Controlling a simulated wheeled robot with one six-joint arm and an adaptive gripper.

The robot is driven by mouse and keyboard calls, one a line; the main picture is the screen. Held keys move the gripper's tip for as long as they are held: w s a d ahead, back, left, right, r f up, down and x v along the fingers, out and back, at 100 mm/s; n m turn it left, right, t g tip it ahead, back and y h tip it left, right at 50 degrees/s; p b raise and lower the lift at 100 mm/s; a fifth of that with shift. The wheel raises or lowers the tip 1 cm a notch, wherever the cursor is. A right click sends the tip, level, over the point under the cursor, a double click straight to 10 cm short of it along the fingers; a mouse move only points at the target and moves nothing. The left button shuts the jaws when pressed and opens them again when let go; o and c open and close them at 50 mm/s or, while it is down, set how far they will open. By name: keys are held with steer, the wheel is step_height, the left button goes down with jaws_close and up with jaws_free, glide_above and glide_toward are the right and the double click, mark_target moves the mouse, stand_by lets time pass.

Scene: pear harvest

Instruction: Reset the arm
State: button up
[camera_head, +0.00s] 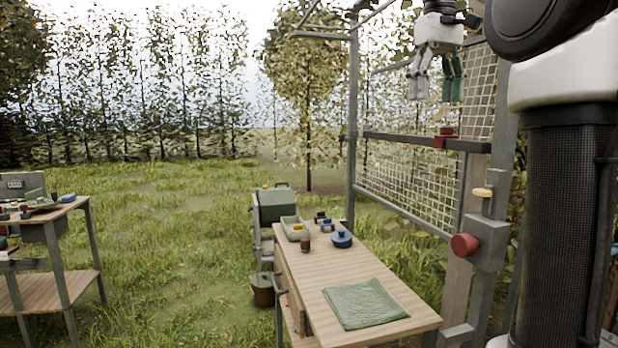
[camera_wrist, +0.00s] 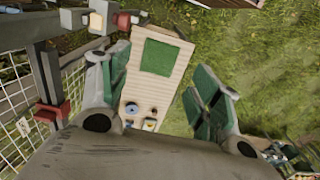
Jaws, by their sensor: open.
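My gripper (camera_head: 435,80) hangs at the upper right in the head view, fingers pointing down, in front of the wire mesh frame. In the wrist view my gripper (camera_wrist: 160,90) has its two green-padded fingers spread wide apart, with nothing between them. Far below the fingers is the wooden table (camera_wrist: 130,88) with a green cloth (camera_wrist: 161,57). My arm's dark column and white joint fill the right side of the head view. The links between are partly out of frame.
The wooden table (camera_head: 300,270) carries a folded green cloth (camera_head: 364,303), a blue round container (camera_head: 341,239) and a tray (camera_head: 295,229). The metal mesh frame (camera_head: 405,195) with a red knob (camera_head: 465,245) stands close to my arm. Another workbench (camera_head: 50,288) stands left; grass lies between.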

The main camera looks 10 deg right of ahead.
steer(key=w+f+m+t, duration=0.1)
steer(key=w+f+t, duration=0.15)
steer(key=f, duration=1.15)
steer(key=s+a+f+t, duration=0.1)
steer(key=s+a+f, duration=0.1)
steer(key=s+f, duration=0.6)
steer(key=s+a+f+t, duration=0.1)
steer(key=s+f, duration=0.8)
steer(key=shift+s+a+n, duration=0.25)
steer(key=shift+a+n, duration=0.05)
steer(key=shift+a, duration=0.05)
steer(key=shift+f, duration=0.1)
